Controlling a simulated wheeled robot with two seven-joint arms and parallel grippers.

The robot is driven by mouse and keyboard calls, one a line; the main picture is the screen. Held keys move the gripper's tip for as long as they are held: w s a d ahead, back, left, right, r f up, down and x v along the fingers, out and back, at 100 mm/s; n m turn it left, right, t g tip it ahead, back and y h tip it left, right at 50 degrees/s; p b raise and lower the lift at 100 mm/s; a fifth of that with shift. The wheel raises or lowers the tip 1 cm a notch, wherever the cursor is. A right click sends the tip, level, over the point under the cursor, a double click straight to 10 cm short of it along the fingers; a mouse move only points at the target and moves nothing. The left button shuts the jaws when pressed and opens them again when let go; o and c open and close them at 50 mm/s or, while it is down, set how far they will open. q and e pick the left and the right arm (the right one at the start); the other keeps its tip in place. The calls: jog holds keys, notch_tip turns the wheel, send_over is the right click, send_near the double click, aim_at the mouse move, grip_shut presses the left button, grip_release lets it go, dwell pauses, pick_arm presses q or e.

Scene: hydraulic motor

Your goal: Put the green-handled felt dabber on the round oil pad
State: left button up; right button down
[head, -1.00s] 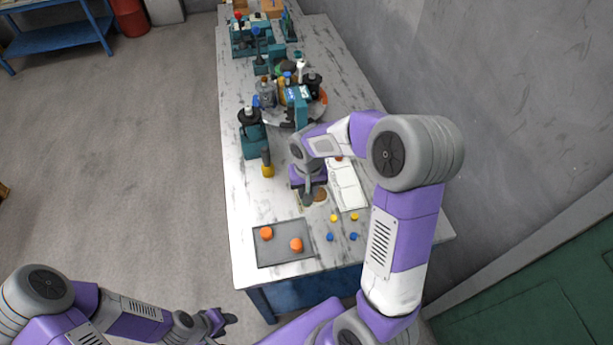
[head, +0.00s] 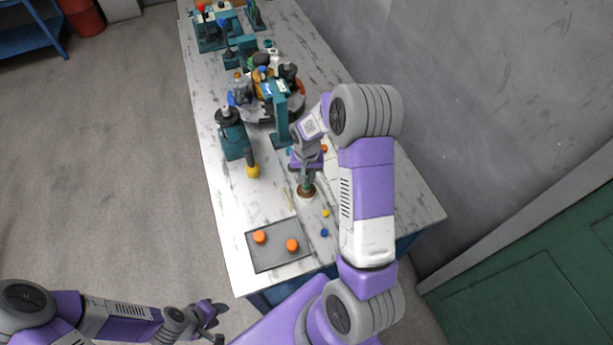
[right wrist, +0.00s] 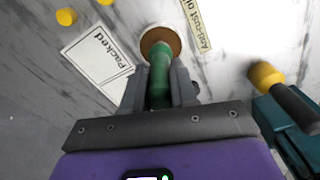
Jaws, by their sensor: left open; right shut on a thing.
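The green-handled felt dabber (right wrist: 160,75) is in my right gripper (right wrist: 161,90), which is shut around its green handle. In the head view the handle (head: 306,177) points down below the right gripper (head: 306,170). A brown round pad with a pale rim (right wrist: 160,38) lies at the dabber's far end, and it shows in the head view too (head: 306,191). The dabber's end overlaps the pad; I cannot tell whether they touch. The felt end is not clearly visible. My left gripper (head: 214,322) is open and empty, off the table at the lower left.
A grey tray (head: 270,263) with two orange pieces lies at the table's near end. A "Packed" card (right wrist: 97,58) and an "Anti-rust" label (right wrist: 197,22) flank the pad. A teal stand with a yellow-tipped tool (head: 252,171) is to the left. A loaded turntable is behind.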

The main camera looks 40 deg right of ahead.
jog(key=shift+w+f, duration=0.1)
jog(key=shift+f, duration=0.25)
jog(key=shift+f, duration=0.2)
jog(key=c, duration=0.9)
grip_release()
jog(key=shift+r, duration=0.2)
notch_tip(320, 180, up, 12)
jog(key=shift+r+p, duration=0.1)
jog(key=shift+p, duration=0.45)
